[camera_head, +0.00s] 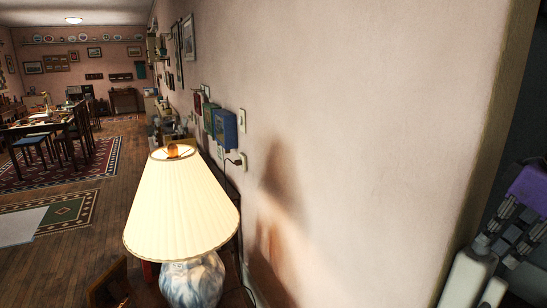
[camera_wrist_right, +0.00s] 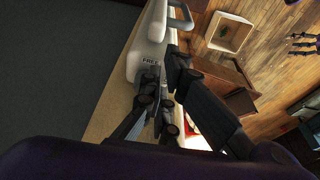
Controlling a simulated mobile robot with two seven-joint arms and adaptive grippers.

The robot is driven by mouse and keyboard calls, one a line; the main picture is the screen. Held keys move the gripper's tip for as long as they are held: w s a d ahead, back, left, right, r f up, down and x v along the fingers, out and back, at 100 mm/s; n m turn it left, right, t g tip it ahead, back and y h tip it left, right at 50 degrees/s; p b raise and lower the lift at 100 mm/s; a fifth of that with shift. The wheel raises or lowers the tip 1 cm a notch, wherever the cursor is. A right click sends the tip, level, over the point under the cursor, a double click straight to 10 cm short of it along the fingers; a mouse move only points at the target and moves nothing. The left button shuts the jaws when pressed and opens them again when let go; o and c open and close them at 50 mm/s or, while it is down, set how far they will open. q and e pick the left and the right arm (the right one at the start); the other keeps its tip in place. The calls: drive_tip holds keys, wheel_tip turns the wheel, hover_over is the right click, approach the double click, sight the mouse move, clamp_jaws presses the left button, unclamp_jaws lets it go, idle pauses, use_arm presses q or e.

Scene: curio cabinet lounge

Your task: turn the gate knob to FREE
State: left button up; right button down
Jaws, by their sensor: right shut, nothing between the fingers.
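The gripper's dark fingers are shut and empty, close in front of the white part. I cannot tell whether they touch it. The gate knob cannot be made out; the fingers may cover it. In the head view, my right gripper (camera_head: 490,243) is at the right edge beside the wall end, above white pieces (camera_head: 468,278) that look like the gate.
A lit lamp (camera_head: 183,205) with a blue-and-white base stands at the front beside the pink wall (camera_head: 350,120). Small boxes (camera_head: 225,127) hang on the wall. A dining table (camera_head: 35,128) and rugs (camera_head: 70,165) are at the left. Wooden floor (camera_head: 110,228) lies open between.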

drive_tip(key=shift+d, duration=0.15)
use_arm(q)
drive_tip(key=shift+w+r, duration=0.4)
use_arm(e)
drive_tip(key=shift+w+d, duration=0.1)
drive_tip(key=shift+d, duration=0.05)
use_arm(q)
drive_tip(key=shift+r+p, duration=0.1)
drive_tip(key=shift+p, duration=0.2)
use_arm(e)
drive_tip(key=shift+d, duration=0.15)
drive_tip(key=shift+w+d+f, duration=0.1)
drive_tip(key=shift+w+d, duration=0.25)
drive_tip(key=shift+d, duration=0.25)
use_arm(q)
drive_tip(key=shift+s+d+p, duration=0.1)
drive_tip(key=shift+d+p, duration=0.1)
drive_tip(key=shift+p, duration=0.1)
drive_tip(key=shift+s+a, duration=0.1)
drive_tip(key=shift+s, duration=0.2)
use_arm(e)
drive_tip(key=shift+w+d+f, duration=0.1)
use_arm(q)
drive_tip(key=shift+w, duration=0.1)
